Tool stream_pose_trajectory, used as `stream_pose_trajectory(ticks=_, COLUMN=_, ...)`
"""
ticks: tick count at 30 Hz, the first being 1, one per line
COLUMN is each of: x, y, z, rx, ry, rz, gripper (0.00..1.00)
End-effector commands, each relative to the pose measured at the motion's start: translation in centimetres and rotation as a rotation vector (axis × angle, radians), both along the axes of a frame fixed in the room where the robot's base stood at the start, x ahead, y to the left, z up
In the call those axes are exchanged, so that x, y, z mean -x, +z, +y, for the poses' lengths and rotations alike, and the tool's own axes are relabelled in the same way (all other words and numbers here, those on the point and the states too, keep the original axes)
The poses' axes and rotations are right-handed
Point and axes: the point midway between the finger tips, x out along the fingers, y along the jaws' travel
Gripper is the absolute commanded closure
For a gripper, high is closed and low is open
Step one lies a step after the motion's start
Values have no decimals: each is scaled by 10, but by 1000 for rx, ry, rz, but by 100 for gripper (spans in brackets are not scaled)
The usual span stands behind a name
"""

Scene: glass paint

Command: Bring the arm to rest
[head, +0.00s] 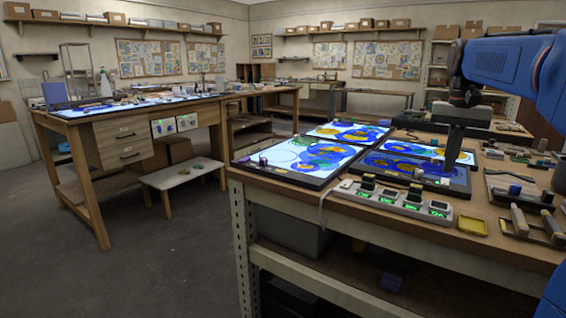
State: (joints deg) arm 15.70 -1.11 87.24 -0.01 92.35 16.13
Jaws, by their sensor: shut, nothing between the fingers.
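My arm (500,62) is blue and reaches in from the upper right over the near workbench. My gripper (452,168) points straight down above the right glass panel (375,167), which lies on the bench. Its fingers look closed, with nothing seen between them. The fingertips are close to the panel's right side; I cannot tell whether they touch it.
Lit painted panels (283,160) lie left of my gripper. A grey control strip (395,203) with green displays runs along the bench's front edge. A yellow dish (473,226) and handled tools (520,219) lie at right. Another workbench (70,122) stands left, with open floor between.

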Motion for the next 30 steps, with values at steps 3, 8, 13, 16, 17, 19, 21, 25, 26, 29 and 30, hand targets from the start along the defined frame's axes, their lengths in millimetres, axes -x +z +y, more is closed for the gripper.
stream_pose_trajectory(ticks=3, x=11, y=-4, z=9, rx=5, ry=22, rz=-14, gripper=100)
stream_pose_trajectory(ticks=8, x=29, y=-11, z=23, rx=11, ry=57, rz=-38, gripper=100)
stream_pose_trajectory(ticks=13, x=60, y=-26, z=44, rx=23, ry=115, rz=-76, gripper=100)
stream_pose_trajectory(ticks=16, x=84, y=-40, z=60, rx=34, ry=163, rz=-109, gripper=100)
stream_pose_trajectory(ticks=17, x=92, y=-45, z=64, rx=36, ry=176, rz=-118, gripper=100)
stream_pose_trajectory(ticks=19, x=108, y=-57, z=74, rx=42, ry=209, rz=-139, gripper=100)
stream_pose_trajectory(ticks=21, x=124, y=-68, z=83, rx=48, ry=238, rz=-159, gripper=100)
stream_pose_trajectory(ticks=25, x=154, y=-92, z=97, rx=60, ry=294, rz=-197, gripper=100)
stream_pose_trajectory(ticks=26, x=161, y=-98, z=100, rx=62, ry=307, rz=-205, gripper=100)
stream_pose_trajectory(ticks=29, x=186, y=-120, z=111, rx=72, ry=353, rz=-237, gripper=100)
stream_pose_trajectory(ticks=30, x=196, y=-130, z=115, rx=77, ry=371, rz=-250, gripper=100)
